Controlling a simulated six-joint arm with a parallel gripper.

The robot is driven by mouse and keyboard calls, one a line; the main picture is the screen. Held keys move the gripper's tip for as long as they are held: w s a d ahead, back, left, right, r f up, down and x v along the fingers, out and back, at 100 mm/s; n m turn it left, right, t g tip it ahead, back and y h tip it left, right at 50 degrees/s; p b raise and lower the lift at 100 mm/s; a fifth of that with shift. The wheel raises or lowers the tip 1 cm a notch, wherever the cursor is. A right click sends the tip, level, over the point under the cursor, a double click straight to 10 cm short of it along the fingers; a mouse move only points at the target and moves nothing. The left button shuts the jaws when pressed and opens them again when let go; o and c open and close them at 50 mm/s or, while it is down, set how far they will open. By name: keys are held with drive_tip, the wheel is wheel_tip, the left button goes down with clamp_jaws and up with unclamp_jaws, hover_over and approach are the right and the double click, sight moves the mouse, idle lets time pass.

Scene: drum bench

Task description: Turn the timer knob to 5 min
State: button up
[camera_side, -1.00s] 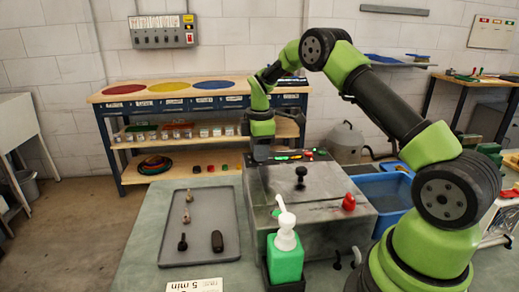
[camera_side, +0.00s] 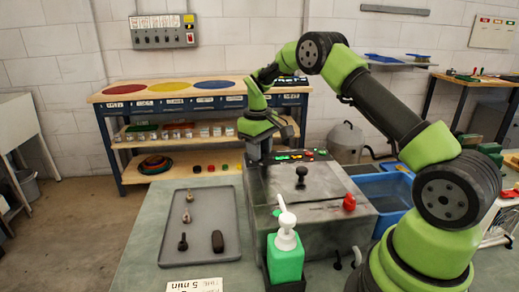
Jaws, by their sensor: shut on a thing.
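The grey metal machine (camera_side: 300,205) stands on the bench with a dark control panel (camera_side: 318,154) along its back edge, carrying green and red lights. My gripper (camera_side: 262,160) points down at the left end of this panel. It is shut on the timer knob, which the jaws hide, so its pointer and scale cannot be read. A card with "5 min" (camera_side: 195,285) lies at the bench's front edge, partly cut off by the picture.
A green bottle with a white pump (camera_side: 285,256) stands in front. A grey tray (camera_side: 200,250) with several small parts lies left; a blue bin (camera_side: 388,187) stands right.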

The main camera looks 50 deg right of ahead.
drive_tip(key=m, duration=0.5)
drive_tip(key=shift+m, duration=0.3)
drive_tip(key=m, duration=0.5)
drive_tip(key=shift+w+g, duration=0.1)
drive_tip(key=shift+g, duration=0.2)
drive_tip(key=shift+m, duration=0.3)
drive_tip(key=o, duration=0.9)
drive_tip(key=shift+o, duration=0.2)
wheel_tip(320, 180, up, 10)
drive_tip(key=shift+w+a, duration=0.15)
drive_tip(key=shift+w, duration=0.05)
